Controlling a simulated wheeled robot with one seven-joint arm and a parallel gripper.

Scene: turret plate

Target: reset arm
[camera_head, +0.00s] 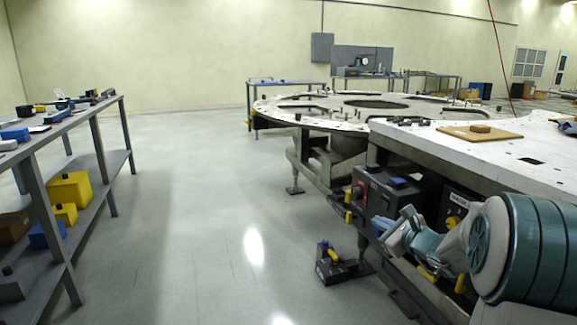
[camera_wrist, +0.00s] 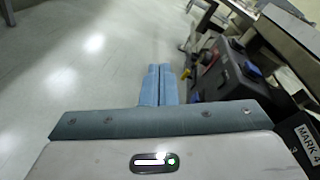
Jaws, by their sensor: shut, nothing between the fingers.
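My gripper (camera_wrist: 159,70) is shut and empty in the wrist view, its two blue fingers side by side over the grey floor. In the head view my arm reaches in from the lower right, and my gripper (camera_head: 392,232) is low beside the front of the worktable, near the dark control boxes. Its fingertips are hard to make out there. The large round turret plate (camera_head: 300,118) stands behind the white worktable (camera_head: 530,170).
A control box with a red knob (camera_head: 359,192) is under the worktable, close to my gripper. A black device (camera_head: 330,265) lies on the floor. A shelf (camera_head: 85,200) with yellow and blue bins stands at left.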

